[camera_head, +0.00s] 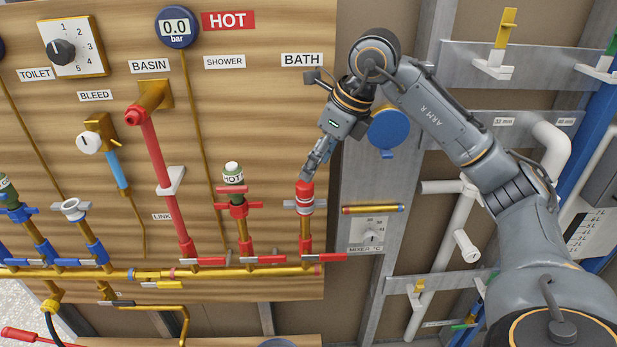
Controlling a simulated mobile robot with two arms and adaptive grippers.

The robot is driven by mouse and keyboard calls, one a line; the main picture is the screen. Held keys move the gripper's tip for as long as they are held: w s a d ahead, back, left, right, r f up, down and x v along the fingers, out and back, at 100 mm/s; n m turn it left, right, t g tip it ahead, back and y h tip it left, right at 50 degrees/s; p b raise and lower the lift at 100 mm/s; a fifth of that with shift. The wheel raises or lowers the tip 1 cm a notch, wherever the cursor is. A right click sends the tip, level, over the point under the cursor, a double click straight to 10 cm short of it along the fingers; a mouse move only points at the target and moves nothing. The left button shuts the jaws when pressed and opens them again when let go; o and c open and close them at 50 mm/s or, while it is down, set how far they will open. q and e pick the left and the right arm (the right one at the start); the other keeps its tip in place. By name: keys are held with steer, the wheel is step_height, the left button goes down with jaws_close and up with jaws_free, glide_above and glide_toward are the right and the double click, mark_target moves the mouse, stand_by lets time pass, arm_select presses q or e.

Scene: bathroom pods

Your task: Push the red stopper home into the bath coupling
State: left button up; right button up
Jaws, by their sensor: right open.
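The red stopper (304,189) stands upright in the top of the bath coupling (304,206), below the BATH label (302,60). How deep the stopper sits is hard to see. My left gripper is not in view.
A brass manifold (150,273) with red levers runs below. A mixer dial (370,236) and a blue round cover (389,128) are to the right.

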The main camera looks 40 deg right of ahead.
steer(key=shift+v, duration=2.3)
